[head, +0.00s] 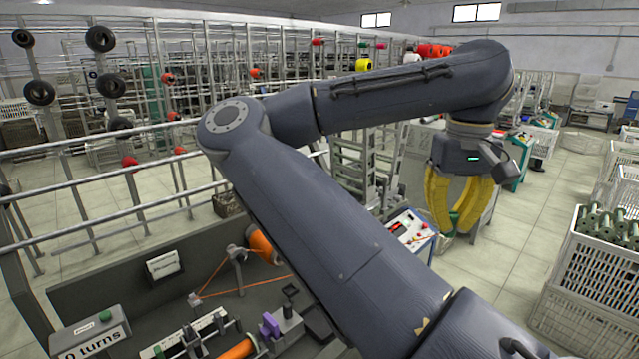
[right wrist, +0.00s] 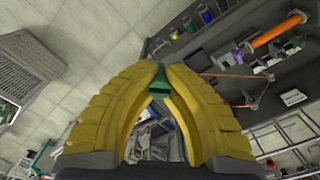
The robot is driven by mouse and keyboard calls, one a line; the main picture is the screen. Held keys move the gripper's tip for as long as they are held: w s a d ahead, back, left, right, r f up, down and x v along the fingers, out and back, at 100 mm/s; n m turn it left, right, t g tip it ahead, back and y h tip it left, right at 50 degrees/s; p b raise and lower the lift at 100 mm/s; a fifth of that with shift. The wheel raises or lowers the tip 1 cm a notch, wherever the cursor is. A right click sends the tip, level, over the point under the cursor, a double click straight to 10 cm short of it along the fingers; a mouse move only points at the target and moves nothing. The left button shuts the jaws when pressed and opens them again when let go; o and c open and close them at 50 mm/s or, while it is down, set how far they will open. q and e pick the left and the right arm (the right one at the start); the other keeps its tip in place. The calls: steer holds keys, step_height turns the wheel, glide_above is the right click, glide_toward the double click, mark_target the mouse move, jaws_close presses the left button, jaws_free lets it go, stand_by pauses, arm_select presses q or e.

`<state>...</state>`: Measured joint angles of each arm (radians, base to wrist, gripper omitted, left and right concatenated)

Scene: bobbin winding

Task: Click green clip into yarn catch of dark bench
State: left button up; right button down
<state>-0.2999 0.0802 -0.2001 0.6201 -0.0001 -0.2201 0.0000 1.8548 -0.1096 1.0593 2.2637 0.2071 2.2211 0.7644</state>
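My right gripper (head: 456,224) is held out over the floor, to the right of the dark bench (head: 120,262). In the right wrist view its two yellow fingers close at their tips (right wrist: 160,72) on a small green clip (right wrist: 157,80). The green clip (head: 453,218) also shows low between the fingers in the head view. The bench lies at the upper right of the wrist view, apart from the clip. A small purple piece (head: 270,325) stands on the bench; I cannot tell which fitting is the yarn catch. My left gripper is not in view.
On the bench are an orange spool (head: 262,246), a strung orange yarn, an orange bobbin (head: 238,349) and a turns box (head: 92,336). A white crate of green bobbins (head: 590,275) stands at right. My right arm hides part of the bench.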

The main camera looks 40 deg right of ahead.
steer(key=s+d+r+m, duration=0.15)
steer(key=s+m, duration=0.25)
steer(key=s, duration=0.8)
steer(key=s+d+r+m, duration=0.15)
steer(key=s+m, duration=0.25)
steer(key=s, duration=0.8)
steer(key=w+a+r+m, duration=0.2)
steer(key=a+r+m, duration=0.1)
steer(key=a+r, duration=1.5)
steer(key=w+a+r+m, duration=0.25)
steer(key=w+a, duration=0.25)
steer(key=a, duration=0.6)
steer(key=w+a+r+m, duration=0.1)
steer(key=w+a+m, duration=0.3)
steer(key=a, duration=0.7)
steer(key=w+a+f+m, duration=0.3)
steer(key=w+a+f, duration=0.6)
steer(key=w, duration=0.3)
steer(key=w+a+f+m, duration=0.3)
steer(key=w+a+f, duration=0.5)
steer(key=w, duration=0.5)
steer(key=shift+w+f+m, duration=0.6)
steer(key=shift+w+f, duration=2.15)
steer(key=shift+f, duration=3.35)
steer(key=shift+w+f+m, duration=0.55)
steer(key=shift+w+f, duration=2.2)
steer(key=shift+f, duration=3.3)
steer(key=shift+w+f+m, duration=0.6)
steer(key=shift+w+f, duration=2.15)
steer(key=shift+f, duration=3.35)
